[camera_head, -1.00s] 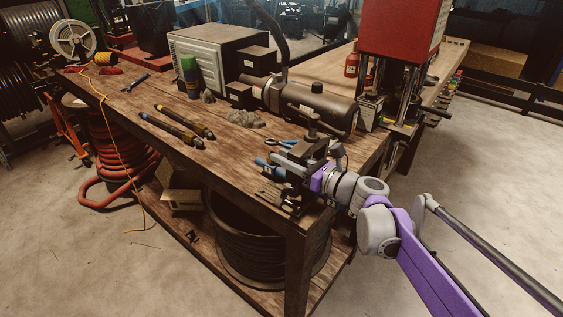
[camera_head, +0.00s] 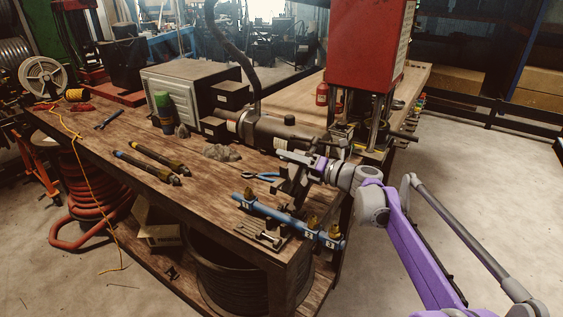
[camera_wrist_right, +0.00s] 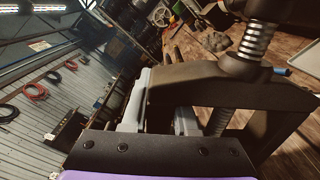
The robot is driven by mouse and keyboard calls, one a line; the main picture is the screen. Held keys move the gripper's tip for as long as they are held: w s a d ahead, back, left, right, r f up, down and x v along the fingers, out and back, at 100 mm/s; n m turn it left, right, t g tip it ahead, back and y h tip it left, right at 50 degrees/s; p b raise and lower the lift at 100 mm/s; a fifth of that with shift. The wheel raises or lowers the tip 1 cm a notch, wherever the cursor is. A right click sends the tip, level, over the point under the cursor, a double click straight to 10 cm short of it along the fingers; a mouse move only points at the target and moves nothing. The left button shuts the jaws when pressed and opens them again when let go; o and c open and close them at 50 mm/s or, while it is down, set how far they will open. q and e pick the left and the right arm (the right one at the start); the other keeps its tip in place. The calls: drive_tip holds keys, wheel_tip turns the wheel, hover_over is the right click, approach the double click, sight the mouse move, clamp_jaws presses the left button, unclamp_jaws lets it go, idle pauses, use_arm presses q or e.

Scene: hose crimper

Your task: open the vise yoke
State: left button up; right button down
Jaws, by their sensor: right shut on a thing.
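The pipe vise base (camera_head: 262,236) sits at the near right corner of the workbench. A blue pipe manifold (camera_head: 272,213) with several brass fittings lies across it and its top is uncovered. The dark vise yoke (camera_head: 294,188) is tilted up and back at the right of the base. My right gripper (camera_head: 300,160) is shut on the yoke. In the right wrist view the grey fingers (camera_wrist_right: 158,108) are at the dark yoke frame (camera_wrist_right: 225,83), with its screw and spring above. The exact finger contact is partly hidden. My left gripper is not in view.
Blue-handled pliers (camera_head: 263,177) lie behind the vise. A dark cylindrical machine (camera_head: 275,132) and a red press (camera_head: 370,45) stand beyond. Two dark hoses (camera_head: 150,165) lie to the left. The bench's front left surface is mostly clear.

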drive_tip(key=shift+w+d+f+m, duration=0.1)
drive_tip(key=shift+w+d+m, duration=0.35)
drive_tip(key=shift+w, duration=0.15)
drive_tip(key=c, duration=0.7)
unclamp_jaws()
drive_tip(key=b+v, duration=0.1)
drive_tip(key=v, duration=1)
drive_tip(key=shift+a, duration=0.1)
